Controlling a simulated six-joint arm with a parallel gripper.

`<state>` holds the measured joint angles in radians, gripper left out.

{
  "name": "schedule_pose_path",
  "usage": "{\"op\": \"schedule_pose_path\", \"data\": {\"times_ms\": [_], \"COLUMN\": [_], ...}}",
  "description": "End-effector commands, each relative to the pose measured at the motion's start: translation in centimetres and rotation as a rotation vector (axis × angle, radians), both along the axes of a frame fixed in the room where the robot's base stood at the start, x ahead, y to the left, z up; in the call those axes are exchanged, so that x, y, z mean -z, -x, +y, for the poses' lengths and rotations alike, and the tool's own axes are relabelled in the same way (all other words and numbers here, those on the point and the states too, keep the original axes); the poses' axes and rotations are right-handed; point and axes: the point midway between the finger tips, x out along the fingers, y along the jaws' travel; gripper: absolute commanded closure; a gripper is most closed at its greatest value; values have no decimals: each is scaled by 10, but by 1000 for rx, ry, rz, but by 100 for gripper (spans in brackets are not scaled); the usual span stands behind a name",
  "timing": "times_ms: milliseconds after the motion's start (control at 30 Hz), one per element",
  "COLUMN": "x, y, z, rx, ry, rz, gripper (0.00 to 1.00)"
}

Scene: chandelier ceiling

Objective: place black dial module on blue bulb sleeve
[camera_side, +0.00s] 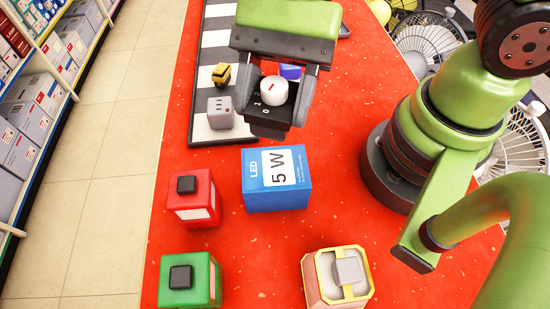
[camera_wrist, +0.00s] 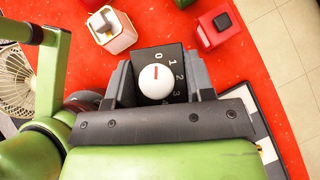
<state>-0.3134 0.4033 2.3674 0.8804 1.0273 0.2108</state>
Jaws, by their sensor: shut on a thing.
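My gripper (camera_side: 274,100) is shut on the black dial module (camera_side: 268,114), which has a white knob and printed numbers. In the wrist view, the dial module (camera_wrist: 171,60) sits between the two fingers of my gripper (camera_wrist: 160,84), its white knob with a red mark facing the camera. The blue bulb sleeve (camera_side: 251,192) is a blue box marked LED 5 W, on the red surface below the gripper in the side view. The module appears held above the surface, apart from the sleeve. The sleeve does not show in the wrist view.
A red box (camera_side: 193,210), a green box (camera_side: 205,270) and a cream-orange box (camera_side: 312,285) with a grey switch stand on the red surface. A checkered strip (camera_side: 214,38) carries a grey socket cube (camera_side: 220,113) and a yellow-black piece (camera_side: 221,73). A blue-white thing (camera_side: 290,71) shows behind the knob.

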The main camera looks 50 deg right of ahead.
Motion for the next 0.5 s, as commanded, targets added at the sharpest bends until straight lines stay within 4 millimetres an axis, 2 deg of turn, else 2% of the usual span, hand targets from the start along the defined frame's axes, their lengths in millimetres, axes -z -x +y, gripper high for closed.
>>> {"op": "schedule_pose_path", "data": {"times_ms": [300, 500], "x": [50, 65], "y": [2, 1], "z": [0, 0], "rx": [7, 6], "ry": [5, 2], "rz": [9, 6], "gripper": [79, 79]}}
